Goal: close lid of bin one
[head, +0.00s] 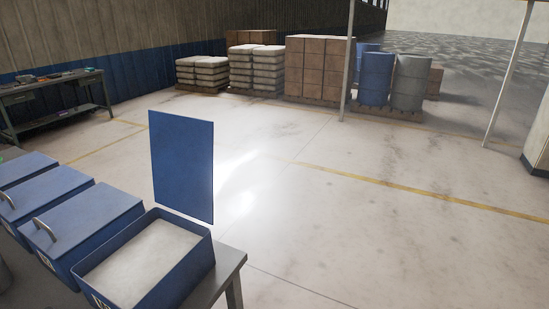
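A blue bin (192,269) stands open at the right end of a row, with a pale inside that looks empty. Its flat blue lid (182,165) stands upright along the far rim. A label on the bin's front is cut off by the lower picture edge, so I cannot read whether this is bin one. Other blue bins to its left have shut lids, among them the neighbouring bin (84,226) with a curved metal handle (45,230). My gripper is not in view.
The bins stand on a grey table (231,262), whose right end is just beyond the open bin. A workbench (55,95) stands at the back left. Loaded pallets, blue barrels (374,78) and a thin post (348,60) are farther back. The floor to the right is clear.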

